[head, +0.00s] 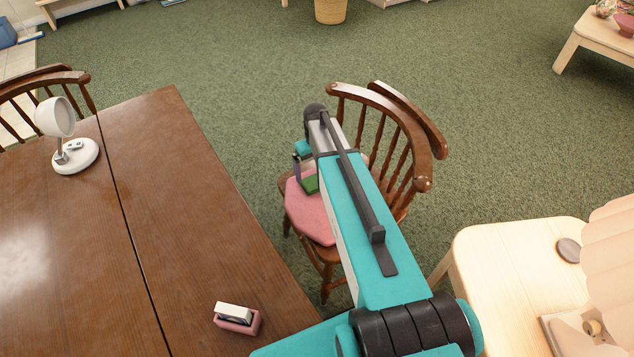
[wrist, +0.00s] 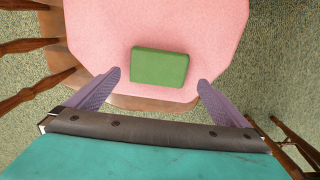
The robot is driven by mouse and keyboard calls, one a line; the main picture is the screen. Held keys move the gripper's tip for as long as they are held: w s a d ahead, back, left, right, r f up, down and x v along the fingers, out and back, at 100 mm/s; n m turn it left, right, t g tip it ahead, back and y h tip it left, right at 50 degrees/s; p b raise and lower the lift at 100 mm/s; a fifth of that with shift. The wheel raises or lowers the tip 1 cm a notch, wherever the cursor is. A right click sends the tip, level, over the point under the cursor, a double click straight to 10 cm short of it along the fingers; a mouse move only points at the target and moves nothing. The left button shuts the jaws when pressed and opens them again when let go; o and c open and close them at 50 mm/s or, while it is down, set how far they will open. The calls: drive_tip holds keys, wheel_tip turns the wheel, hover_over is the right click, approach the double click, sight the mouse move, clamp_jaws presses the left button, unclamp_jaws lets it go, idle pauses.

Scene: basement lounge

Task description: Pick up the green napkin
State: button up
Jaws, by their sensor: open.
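The green napkin (wrist: 159,68) is a flat, folded rectangle lying on the pink seat cushion (wrist: 90,28) of a wooden chair. In the head view only part of the napkin (head: 311,184) shows, beside my arm. My gripper (wrist: 159,82) is open, with its two purple fingers spread to the left and right of the napkin in the wrist view. The fingers are apart from the napkin, and nothing is between them that they touch. In the head view the gripper (head: 299,170) is mostly hidden by my arm.
The chair's spindled back (head: 402,150) rises behind my arm. A brown wooden table (head: 190,200) stands to the left, with a white lamp (head: 72,155) and a pink-and-white object (head: 237,320). A pale table (head: 500,285) is at the right. Green carpet (head: 230,70) lies open beyond.

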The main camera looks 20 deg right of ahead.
sight(316, 179)
idle(0.3)
drive_tip(key=shift+w+d+f+p, duration=0.15)
drive_tip(key=shift+f+p, duration=0.25)
drive_tip(key=shift+f, duration=2.2)
drive_tip(key=shift+c, duration=0.4)
drive_tip(key=c, duration=0.8)
drive_tip(key=shift+r, duration=0.15)
drive_tip(key=shift+c, duration=0.2)
drive_tip(key=shift+r+p, duration=1)
drive_tip(key=shift+r, duration=0.6)
drive_tip(key=shift+s+r, duration=0.1)
drive_tip(key=shift+s, duration=0.15)
drive_tip(key=s+a, duration=0.1)
drive_tip(key=s, duration=0.4)
drive_tip(key=s+a+r, duration=0.1)
drive_tip(key=s, duration=0.4)
drive_tip(key=s+a+b, duration=0.1)
drive_tip(key=s, duration=0.4)
drive_tip(key=shift+a+r, duration=0.15)
drive_tip(key=shift+a, duration=0.25)
